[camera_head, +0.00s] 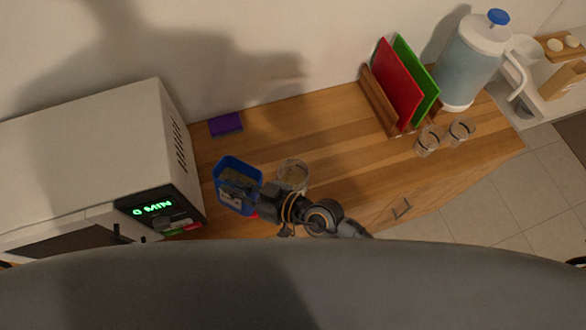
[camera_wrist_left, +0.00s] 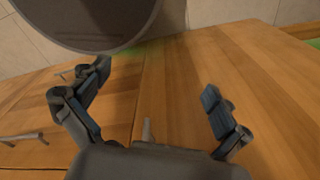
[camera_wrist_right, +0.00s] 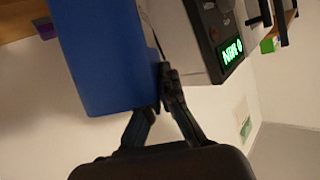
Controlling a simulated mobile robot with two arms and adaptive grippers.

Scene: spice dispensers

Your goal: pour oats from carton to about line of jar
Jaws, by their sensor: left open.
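The blue carton (camera_head: 223,171) is at the left of the counter in the head view, beside the microwave, its open top showing brownish contents. My right gripper (camera_head: 262,205) is shut on the carton; in the right wrist view the carton's blue side (camera_wrist_right: 100,55) is at the fingers (camera_wrist_right: 160,98). A clear glass jar (camera_head: 293,172) stands just right of the carton, partly behind my right gripper. Its fill level and line cannot be made out. My left gripper (camera_wrist_left: 156,82) is open and empty above wood in the left wrist view, and is not visible in the head view.
A white microwave (camera_head: 90,140) stands close on the left. A purple sponge (camera_head: 226,124) lies behind the carton. A rack with red (camera_head: 396,84) and green boards, a water jug (camera_head: 468,65) and two small glasses (camera_head: 428,142) stand to the right. The middle counter is clear.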

